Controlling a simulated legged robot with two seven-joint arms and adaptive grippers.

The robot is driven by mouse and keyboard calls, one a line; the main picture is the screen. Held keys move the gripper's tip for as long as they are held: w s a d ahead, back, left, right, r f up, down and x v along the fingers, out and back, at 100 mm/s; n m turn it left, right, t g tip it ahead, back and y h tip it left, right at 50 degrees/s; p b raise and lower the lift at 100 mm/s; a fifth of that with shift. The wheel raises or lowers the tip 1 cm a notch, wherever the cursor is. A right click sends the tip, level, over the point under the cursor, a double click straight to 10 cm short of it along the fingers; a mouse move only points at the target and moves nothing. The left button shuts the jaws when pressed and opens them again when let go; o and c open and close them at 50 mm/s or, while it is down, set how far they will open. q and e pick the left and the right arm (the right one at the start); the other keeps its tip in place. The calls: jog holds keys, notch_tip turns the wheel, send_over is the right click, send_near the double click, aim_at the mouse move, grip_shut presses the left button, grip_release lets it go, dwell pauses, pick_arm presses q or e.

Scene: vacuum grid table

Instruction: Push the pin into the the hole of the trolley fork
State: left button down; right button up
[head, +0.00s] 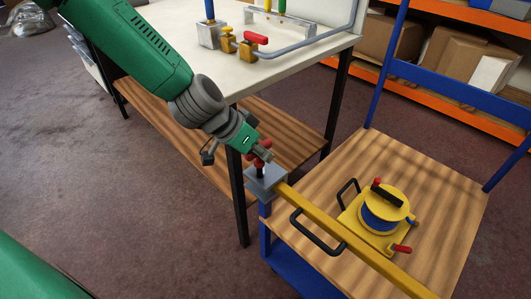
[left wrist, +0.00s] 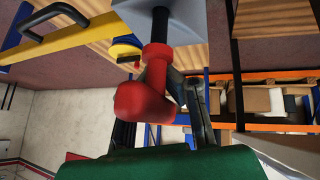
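The pin has a red T-shaped handle (left wrist: 145,98) and a black shaft (left wrist: 159,28). My left gripper (head: 261,152) is shut on the red handle, with its fingers on both sides of it in the left wrist view. The pin stands roughly upright over the grey trolley fork block (head: 266,179), which also shows at the top of the left wrist view (left wrist: 180,14). The shaft's lower end meets the block's top face; the hole itself is hidden, so I cannot tell how deep the pin sits. My right gripper is not in view.
A yellow bar (head: 325,225) runs from the fork across the wooden-topped blue trolley (head: 430,190). A yellow and blue round device (head: 382,211) and black handles (head: 316,233) sit there. A white worktable (head: 290,72) stands behind; orange shelves with boxes (head: 465,58) are at the back right.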

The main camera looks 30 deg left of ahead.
aim_at(265, 173)
pick_arm(q)
jog(key=shift+f+b, duration=1.35)
jog(key=shift+f, duration=0.65)
jog(key=c, duration=1.6)
grip_release()
jog(key=shift+c, duration=0.2)
jog(key=v, duration=1.1)
jog(key=shift+s+a+r, duration=0.15)
jog(key=shift+r, duration=0.2)
jog(key=shift+f, duration=0.1)
jog(key=s+a+f+n+g+y+p, duration=0.1)
jog(key=s+f+y, duration=0.1)
jog(key=s+f, duration=0.3)
jog(key=s+a+f+n+g+y+p, duration=0.1)
jog(key=s+f+n+y+p, duration=0.1)
jog(key=f, duration=0.6)
jog(key=s+f+g+p, duration=0.1)
jog(key=s+f, duration=0.4)
jog(key=s, duration=0.2)
jog(key=s+f+n+g+y+p, duration=0.1)
jog(key=s+f, duration=0.3)
jog(key=s, duration=0.4)
jog(key=shift+d+f+n+g, duration=0.3)
jog(key=shift+d+f, duration=0.05)
jog(key=shift+d, duration=0.05)
